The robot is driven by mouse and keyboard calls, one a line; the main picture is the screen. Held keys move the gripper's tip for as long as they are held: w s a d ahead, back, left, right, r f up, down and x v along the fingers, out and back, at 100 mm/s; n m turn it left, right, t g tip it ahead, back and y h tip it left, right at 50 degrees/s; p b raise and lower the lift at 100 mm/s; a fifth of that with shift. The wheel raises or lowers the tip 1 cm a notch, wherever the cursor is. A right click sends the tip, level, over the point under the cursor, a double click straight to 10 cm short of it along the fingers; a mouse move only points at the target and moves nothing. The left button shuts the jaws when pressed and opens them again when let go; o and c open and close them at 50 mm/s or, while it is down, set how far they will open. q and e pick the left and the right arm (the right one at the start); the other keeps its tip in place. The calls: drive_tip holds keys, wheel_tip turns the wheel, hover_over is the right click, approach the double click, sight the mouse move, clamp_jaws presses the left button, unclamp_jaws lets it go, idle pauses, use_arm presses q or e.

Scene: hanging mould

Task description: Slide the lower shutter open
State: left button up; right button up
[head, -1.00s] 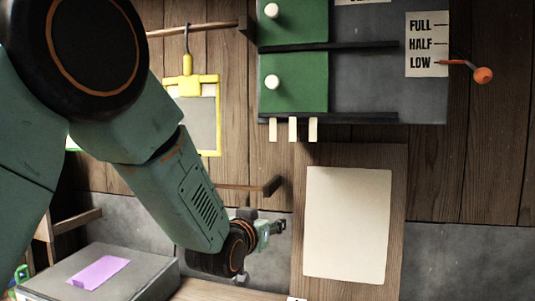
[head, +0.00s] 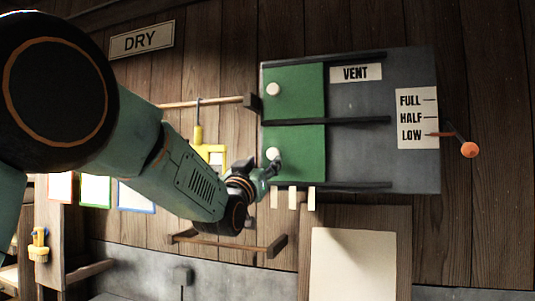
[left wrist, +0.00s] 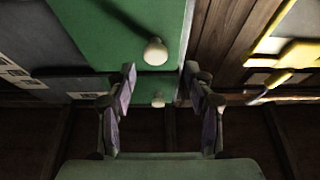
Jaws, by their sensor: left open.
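The lower shutter (head: 300,150) is a green panel at the left of the grey vent board, below a matching upper shutter (head: 298,85). Its white knob (head: 273,154) shows just above my left gripper (head: 272,167). In the left wrist view the larger, nearer knob (left wrist: 155,52) stands on green just beyond and between my open fingertips (left wrist: 160,78). A smaller knob (left wrist: 158,101) shows farther off. The fingers look empty; I cannot tell whether they touch the knob. My right gripper is not in view.
An orange-tipped lever (head: 468,150) sits by the FULL/HALF/LOW label. Pale tabs (head: 292,198) hang below. A yellow hanging frame (head: 213,154) is close left.

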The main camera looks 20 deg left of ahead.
sight(272, 153)
use_arm(q)
drive_tip(key=w+r, duration=0.1)
drive_tip(key=w+d+r+p, duration=0.1)
drive_tip(key=shift+w+d, duration=0.15)
drive_tip(key=shift+w, duration=0.25)
drive_tip(key=shift+w+r+p, duration=0.1)
drive_tip(key=shift+w+p, duration=0.25)
drive_tip(key=shift+p, duration=0.05)
drive_tip(key=shift+w+a, duration=0.2)
drive_tip(key=shift+w, duration=0.1)
drive_tip(key=shift+w+a, duration=0.3)
drive_tip(key=shift+a, duration=0.1)
drive_tip(key=shift+s+d, duration=0.35)
drive_tip(key=shift+d, duration=0.2)
drive_tip(key=shift+c, duration=1.9)
drive_tip(key=shift+w+a, duration=0.1)
drive_tip(key=shift+a, duration=0.25)
drive_tip(key=c, duration=0.4)
drive_tip(key=shift+d, duration=0.2)
clamp_jaws()
